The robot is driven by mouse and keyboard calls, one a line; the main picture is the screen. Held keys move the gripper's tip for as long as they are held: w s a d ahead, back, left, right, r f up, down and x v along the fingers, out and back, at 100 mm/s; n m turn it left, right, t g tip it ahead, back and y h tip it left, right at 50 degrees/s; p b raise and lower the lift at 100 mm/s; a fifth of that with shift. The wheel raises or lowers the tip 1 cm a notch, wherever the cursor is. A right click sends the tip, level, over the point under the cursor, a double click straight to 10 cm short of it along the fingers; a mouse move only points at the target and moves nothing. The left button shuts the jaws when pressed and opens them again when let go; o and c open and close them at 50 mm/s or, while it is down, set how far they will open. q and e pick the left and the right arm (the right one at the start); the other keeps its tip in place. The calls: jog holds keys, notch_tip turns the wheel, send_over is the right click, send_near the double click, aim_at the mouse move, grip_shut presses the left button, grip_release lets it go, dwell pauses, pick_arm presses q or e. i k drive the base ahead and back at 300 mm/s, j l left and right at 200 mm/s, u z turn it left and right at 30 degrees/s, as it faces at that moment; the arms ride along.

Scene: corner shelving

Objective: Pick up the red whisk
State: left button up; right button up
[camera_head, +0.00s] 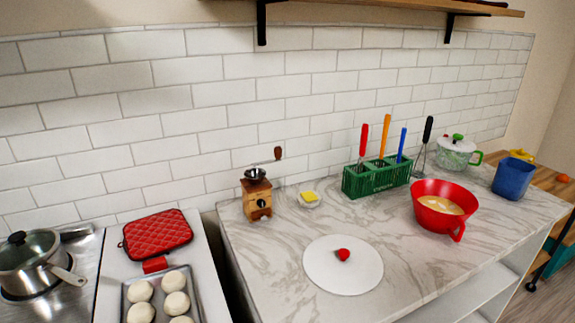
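A utensil with a red handle (363,140) stands upright in the green holder (376,183) at the back of the marble counter. It is the leftmost utensil there. A thin metal shaft shows below the handle, and its lower end is hidden in the holder, so I cannot see a whisk head. An orange-handled utensil (384,134) and a blue-handled one (402,142) stand to its right. A black-handled utensil (427,130) with metal wires stands at the holder's right end. Neither of my grippers is in view.
A red bowl (428,213) stands in front of the holder at right. A white round plate (343,280) with a red item lies in front. A wooden grinder (257,197) and a small dish (309,203) stand left. A wooden shelf (400,7) hangs above.

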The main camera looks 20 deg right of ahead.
aim_at(365, 128)
jog(key=l+u, duration=0.9)
jog(key=l, duration=0.2)
jog(key=k+l+u, duration=0.15)
jog(key=l+u, duration=0.3)
